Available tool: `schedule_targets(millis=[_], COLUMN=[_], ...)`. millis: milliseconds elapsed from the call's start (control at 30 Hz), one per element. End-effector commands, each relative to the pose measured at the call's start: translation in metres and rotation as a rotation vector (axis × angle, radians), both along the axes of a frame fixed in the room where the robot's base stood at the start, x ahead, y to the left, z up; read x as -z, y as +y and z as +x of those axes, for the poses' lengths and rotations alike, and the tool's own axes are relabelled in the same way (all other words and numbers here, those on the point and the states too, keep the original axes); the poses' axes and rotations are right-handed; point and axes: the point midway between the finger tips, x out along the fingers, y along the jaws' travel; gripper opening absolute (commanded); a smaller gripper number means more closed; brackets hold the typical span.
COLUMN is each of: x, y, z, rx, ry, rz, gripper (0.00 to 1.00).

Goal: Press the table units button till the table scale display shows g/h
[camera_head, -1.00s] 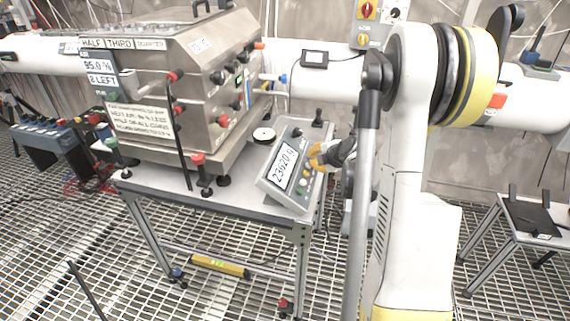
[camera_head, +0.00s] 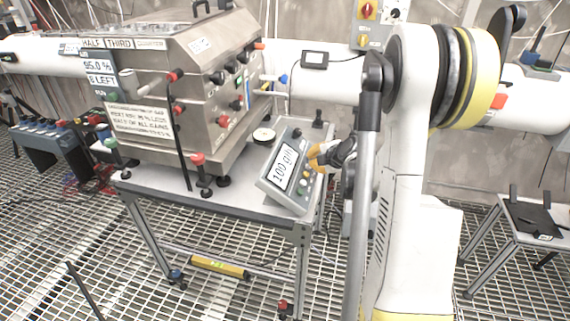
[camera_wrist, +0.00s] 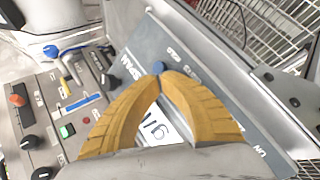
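The table scale's console (camera_head: 297,190) stands tilted on the table's right side. Its display (camera_head: 285,165) reads what looks like "100 g/h". In the wrist view, part of the display (camera_wrist: 155,130) shows between my fingers, with "g/" legible. My gripper (camera_head: 312,157) is at the console's upper right side. In the wrist view, the tips of my gripper's yellow fingers (camera_wrist: 161,76) meet, with nothing held.
A large steel machine (camera_head: 190,90) with knobs and signs fills the table (camera_head: 240,198) left of the console. A round weighing pan (camera_head: 263,135) sits behind the console. A white pipe (camera_head: 325,84) runs behind. A small side table (camera_head: 510,225) stands at the right.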

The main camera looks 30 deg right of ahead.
Motion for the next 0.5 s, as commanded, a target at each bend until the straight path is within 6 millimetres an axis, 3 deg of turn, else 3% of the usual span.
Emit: schedule_targets(millis=[333, 500], x=[-0.003, -0.014], y=[-0.001, -0.006], z=[-0.001, -0.007], rx=[0.001, 0.003], ry=[0.000, 0.000], rz=[0.001, 0.001], gripper=[0.00, 0.00])
